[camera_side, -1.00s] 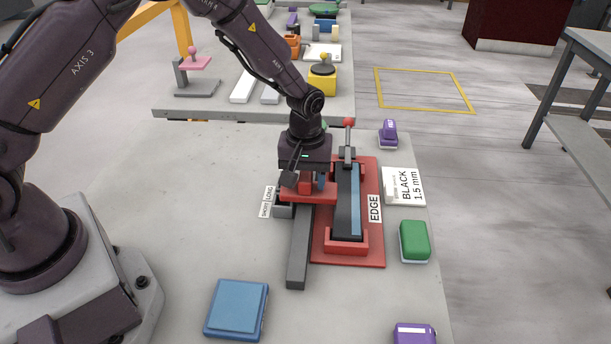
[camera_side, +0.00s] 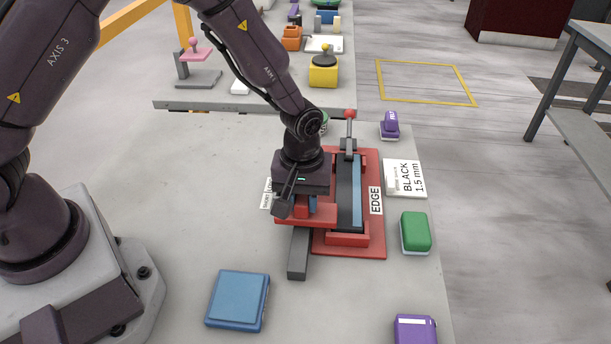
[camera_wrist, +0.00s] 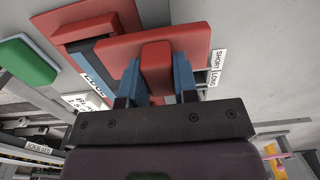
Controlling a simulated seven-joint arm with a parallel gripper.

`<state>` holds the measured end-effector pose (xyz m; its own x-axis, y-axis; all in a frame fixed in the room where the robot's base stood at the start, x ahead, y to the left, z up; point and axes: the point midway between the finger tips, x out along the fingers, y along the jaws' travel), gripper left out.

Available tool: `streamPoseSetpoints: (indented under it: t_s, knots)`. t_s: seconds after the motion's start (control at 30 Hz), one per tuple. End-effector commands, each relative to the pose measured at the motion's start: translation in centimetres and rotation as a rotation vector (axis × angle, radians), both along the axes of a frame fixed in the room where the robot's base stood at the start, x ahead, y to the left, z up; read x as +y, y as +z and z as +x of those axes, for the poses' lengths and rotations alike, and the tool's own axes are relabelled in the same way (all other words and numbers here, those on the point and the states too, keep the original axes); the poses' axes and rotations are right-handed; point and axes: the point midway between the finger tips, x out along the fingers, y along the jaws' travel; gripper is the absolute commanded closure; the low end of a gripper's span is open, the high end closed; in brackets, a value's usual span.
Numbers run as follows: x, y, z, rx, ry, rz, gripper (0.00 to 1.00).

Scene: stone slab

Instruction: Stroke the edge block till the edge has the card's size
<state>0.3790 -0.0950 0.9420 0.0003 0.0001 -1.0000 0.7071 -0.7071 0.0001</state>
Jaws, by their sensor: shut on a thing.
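My gripper (camera_wrist: 157,85) is shut on the upright red grip of the red edge block (camera_side: 296,219); its blue fingers stand on either side of the grip in the wrist view. The block (camera_wrist: 115,48) lies over the dark rail (camera_side: 298,262) and reaches right to the strip in the red fixture marked EDGE (camera_side: 375,242). The dark and blue strip (camera_side: 357,197) is held in that fixture, below a red-knobbed lever (camera_side: 350,115). The card (camera_side: 404,178) reads "BLACK 1.5 mm" and lies right of the fixture. The edge's own size is too small to tell.
A green-topped block (camera_side: 416,230) and purple items (camera_side: 389,125) stand along the right table edge. A blue box (camera_side: 238,299) lies at the front. SHORT and LONG labels (camera_wrist: 216,68) are beside the rail. The table's left middle is clear.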

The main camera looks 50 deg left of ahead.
Motion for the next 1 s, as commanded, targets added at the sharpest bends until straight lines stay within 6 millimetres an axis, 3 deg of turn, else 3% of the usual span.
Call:
streamPoseSetpoints:
  t_s: [0.1,0.33,0.8,0.83,0.93,1.0]
  knots:
    - [-2.0,0.1,-2.0,0.000,-0.005,0.000,1.00]
    - [-4.3,0.1,-4.3,0.000,-0.003,0.000,1.00]
    - [-5.2,0.1,-5.2,0.007,0.000,-0.003,1.00]
    - [-5.2,0.1,-5.2,0.008,0.000,-0.003,0.68]
    - [-5.1,0.1,-5.2,0.006,-0.001,-0.002,0.47]
    - [-5.1,0.1,-5.1,0.005,0.000,-0.002,0.47]
